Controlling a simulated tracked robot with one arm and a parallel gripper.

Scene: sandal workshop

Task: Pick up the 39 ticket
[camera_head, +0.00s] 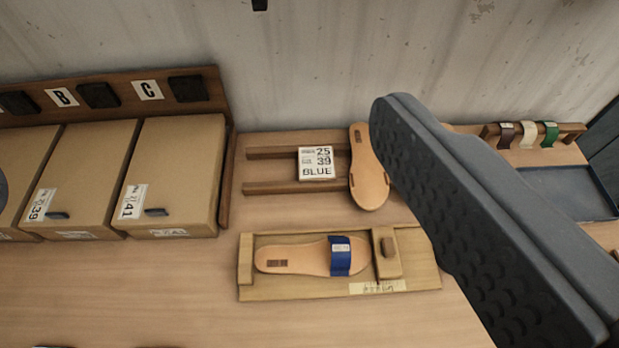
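The 39 ticket (316,163) is a small white card or block printed "25", "39" and "BLUE". It lies across two dark wooden rails (272,188) near the back of the bench, just left of a bare tan sole (369,180). One large grey finger of my gripper (490,215) fills the right side, its ridged inner pad facing left. The fingertip shows right of the ticket and apart from it in the picture. The other finger is not clearly visible; a dark rounded shape cut by the left edge may be part of it. No object shows against the visible pad.
A wooden fixture (410,278) in front holds a sole with a blue strap (340,257). Cardboard boxes (176,170) labelled 39 and 41 stand at left. Brown, white and green straps (528,135) hang on a right-hand rack by a blue tray (565,190).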

